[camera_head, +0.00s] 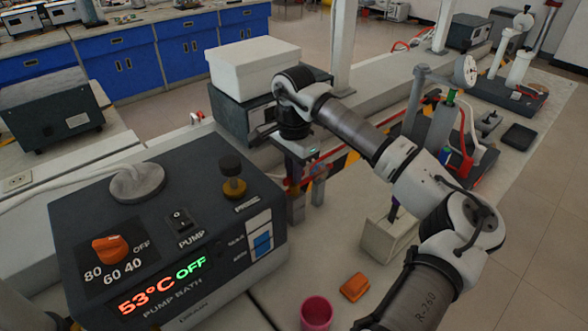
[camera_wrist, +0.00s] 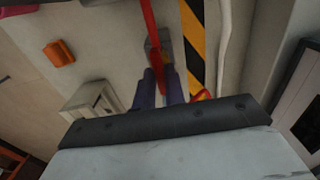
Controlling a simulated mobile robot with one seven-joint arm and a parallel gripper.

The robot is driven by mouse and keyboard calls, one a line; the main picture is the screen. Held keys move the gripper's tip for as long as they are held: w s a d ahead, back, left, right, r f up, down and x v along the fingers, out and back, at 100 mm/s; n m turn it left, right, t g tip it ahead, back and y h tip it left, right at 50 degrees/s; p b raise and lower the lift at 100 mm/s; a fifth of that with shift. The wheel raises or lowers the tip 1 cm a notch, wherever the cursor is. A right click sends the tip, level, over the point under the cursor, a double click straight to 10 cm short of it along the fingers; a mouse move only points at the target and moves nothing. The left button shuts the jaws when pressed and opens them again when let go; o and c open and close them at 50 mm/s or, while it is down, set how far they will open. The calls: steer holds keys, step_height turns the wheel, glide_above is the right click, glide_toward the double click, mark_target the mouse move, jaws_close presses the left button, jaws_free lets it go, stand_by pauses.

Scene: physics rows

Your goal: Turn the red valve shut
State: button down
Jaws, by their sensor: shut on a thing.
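The red valve shows in the wrist view as a long red handle (camera_wrist: 152,30) running from the top edge down between my fingers. My gripper (camera_wrist: 160,76) is shut on this handle, one dark finger on each side. In the head view my gripper (camera_head: 307,203) points down behind the pump bath, and only small bits of red (camera_head: 294,184) show around its fingers. The fingers and the pump bath hide most of the valve there. A grey metal part (camera_wrist: 164,46) lies behind the handle in the wrist view. How far the valve is turned I cannot tell.
The dark pump bath (camera_head: 230,285) stands at front left. An orange block (camera_head: 354,287), a pink cup (camera_head: 316,313) and a beige holder (camera_head: 383,238) stand to the right. A white box (camera_head: 262,66) is behind my gripper. A yellow-black stripe (camera_wrist: 193,45) runs beside the handle.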

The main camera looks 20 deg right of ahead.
steer(key=shift+b, duration=0.3)
steer(key=m+b, duration=0.3)
steer(key=shift+f+m, duration=0.15)
steer(key=shift+m, duration=0.25)
steer(key=m+b, duration=0.2)
steer(key=m, duration=0.2)
steer(key=shift+m+b, duration=0.3)
steer(key=m+b, duration=0.1)
steer(key=m, duration=0.3)
steer(key=shift+m+b, duration=0.3)
steer(key=shift+b, duration=0.1)
steer(key=m+b, duration=0.1)
steer(key=m, duration=0.3)
steer(key=shift+m, duration=0.4)
steer(key=c, duration=1.5)
jaws_free()
steer(key=shift+r, duration=0.2)
steer(key=shift+o, duration=0.2)
